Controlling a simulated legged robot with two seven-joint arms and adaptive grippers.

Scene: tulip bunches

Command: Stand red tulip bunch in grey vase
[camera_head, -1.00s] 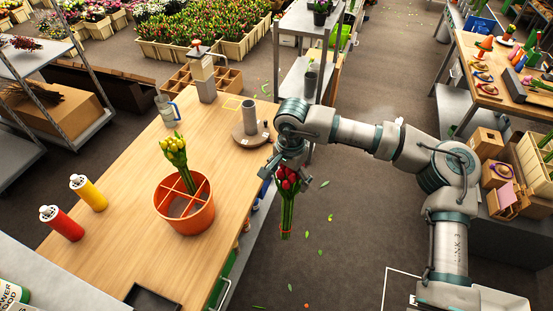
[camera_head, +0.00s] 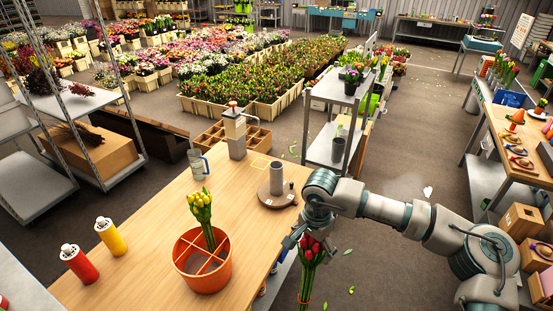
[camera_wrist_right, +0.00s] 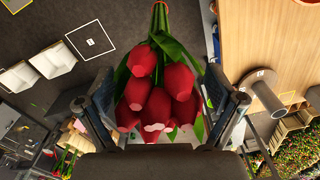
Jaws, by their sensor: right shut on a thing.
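The red tulip bunch (camera_head: 311,252) hangs heads up, stems down, beside the table's right edge in the head view. My right gripper (camera_head: 312,236) is shut on it near the heads. In the right wrist view the red heads (camera_wrist_right: 160,100) fill the space between my fingers, and the tied green stems run to the top edge. The grey vase (camera_head: 276,180) is a plain upright cylinder on a round brown stand (camera_head: 278,198), to the left of my right gripper. The vase also shows in the right wrist view (camera_wrist_right: 266,95). My left gripper is out of view.
An orange divided pot (camera_head: 203,268) holds yellow tulips (camera_head: 201,208) on the wooden table (camera_head: 150,225). A glass mug (camera_head: 197,164), a pump dispenser (camera_head: 235,135), and red (camera_head: 79,264) and yellow (camera_head: 111,237) bottles stand there too. A grey shelf (camera_head: 330,145) stands behind.

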